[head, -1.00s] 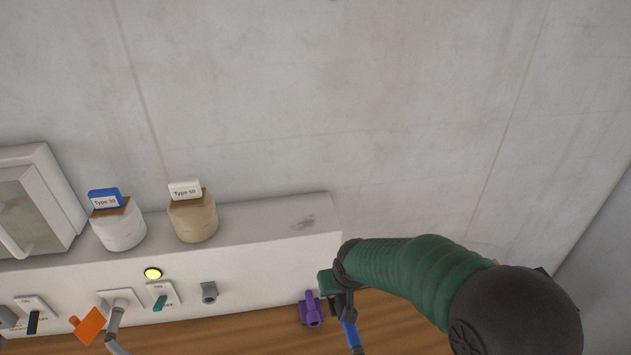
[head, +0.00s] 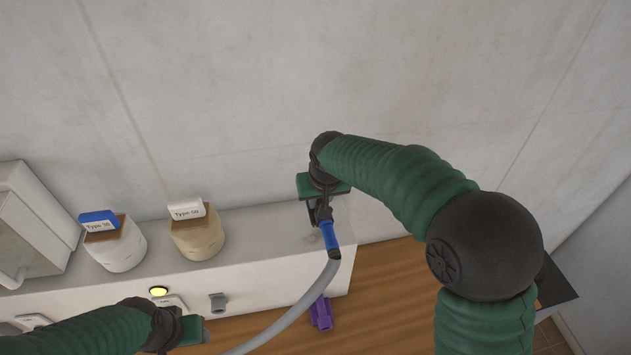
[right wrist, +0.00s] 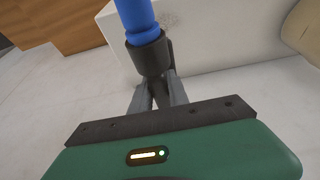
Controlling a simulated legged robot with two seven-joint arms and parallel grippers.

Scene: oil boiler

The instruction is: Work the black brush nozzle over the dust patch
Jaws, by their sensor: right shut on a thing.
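My right gripper (head: 321,203) is shut on the blue-handled hose wand (head: 328,236) and holds it over the right end of the white ledge. The right wrist view shows its fingers (right wrist: 158,95) closed by the wand's black collar (right wrist: 148,56). The black brush nozzle (head: 312,212) appears as a dark piece beside the fingers, partly hidden; I cannot tell whether it touches the ledge. The dust patch (head: 311,239) is a faint grey smudge just left of the blue handle, also visible in the right wrist view (right wrist: 168,20). My left gripper (head: 190,331) is at lower left, its fingers hidden.
A grey hose (head: 290,318) runs from the wand to the lower left. Two labelled jars (head: 118,247) (head: 197,236) stand on the ledge to the left. The wall rises behind.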

